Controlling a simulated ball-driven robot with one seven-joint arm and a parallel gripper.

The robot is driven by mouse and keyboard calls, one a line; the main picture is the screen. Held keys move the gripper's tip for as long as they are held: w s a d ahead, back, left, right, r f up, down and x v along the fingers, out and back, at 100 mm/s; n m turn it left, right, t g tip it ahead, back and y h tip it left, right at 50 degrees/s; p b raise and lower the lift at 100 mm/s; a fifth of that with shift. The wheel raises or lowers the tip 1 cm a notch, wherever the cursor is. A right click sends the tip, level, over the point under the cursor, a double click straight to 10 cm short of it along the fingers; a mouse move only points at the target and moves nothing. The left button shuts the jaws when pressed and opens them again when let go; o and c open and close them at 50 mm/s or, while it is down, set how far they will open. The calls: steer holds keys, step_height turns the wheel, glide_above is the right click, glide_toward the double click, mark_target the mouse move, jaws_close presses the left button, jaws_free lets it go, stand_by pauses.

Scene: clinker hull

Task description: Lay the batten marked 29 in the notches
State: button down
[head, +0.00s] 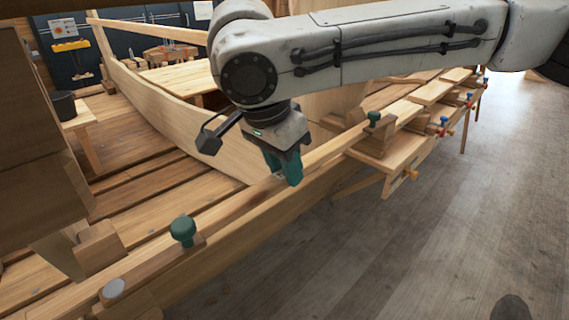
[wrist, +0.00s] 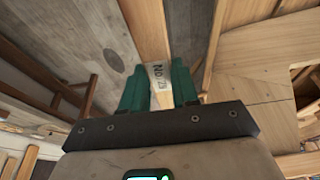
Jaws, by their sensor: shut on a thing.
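My gripper (head: 290,178) is shut on a long pale batten (head: 325,150), with its green fingers on either side of it. In the wrist view the batten (wrist: 148,30) runs between the fingers (wrist: 160,90), and a pale label on it seems to read "No 29". In the head view the batten runs from lower left to upper right along the hull's edge. A wooden block with a green knob (head: 182,230) is near its left end, and another green knob (head: 374,118) is near its right end. I cannot tell whether the batten rests in the notches or hangs just above them.
Several strips with coloured clamps (head: 443,125) lie on trestle supports at the right. The grey plank floor (head: 430,240) is open at lower right.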

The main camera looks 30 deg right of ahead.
steer(key=shift+f, duration=0.15)
steer(key=c, duration=0.8)
jaws_free()
steer(key=shift+c, duration=0.2)
steer(key=shift+r, duration=0.3)
steer(key=b+v, duration=0.1)
steer(key=v, duration=1.1)
steer(key=shift+s+f, duration=0.1)
steer(key=shift+f, duration=0.05)
